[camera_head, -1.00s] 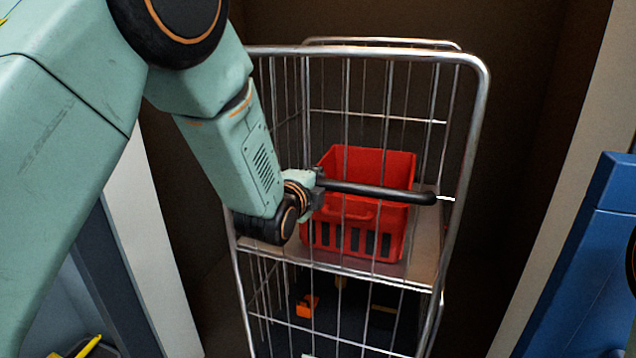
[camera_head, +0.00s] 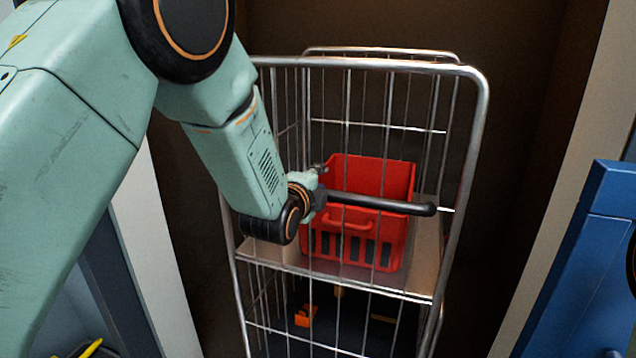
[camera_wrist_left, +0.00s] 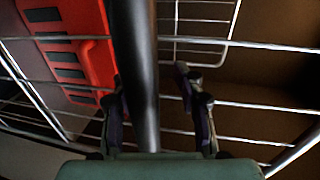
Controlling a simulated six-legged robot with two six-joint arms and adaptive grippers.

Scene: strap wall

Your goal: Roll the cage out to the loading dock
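The cage (camera_head: 482,125) is a tall silver wire trolley with a shelf, standing upright in a dark recess. A black handle bar (camera_head: 385,203) runs across its front and also shows in the left wrist view (camera_wrist_left: 134,55). My left gripper (camera_head: 320,184) is at the bar's left end. In the left wrist view my left gripper's fingers (camera_wrist_left: 153,102) stand open on both sides of the bar, with a clear gap on the right side. A red basket (camera_head: 385,228) sits on the cage shelf behind the wires. My right gripper is out of view.
Pale posts flank the recess at left (camera_head: 160,240) and right (camera_head: 590,125). An orange item (camera_head: 305,316) lies low inside the cage. There is a dark gap between the cage and the right post.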

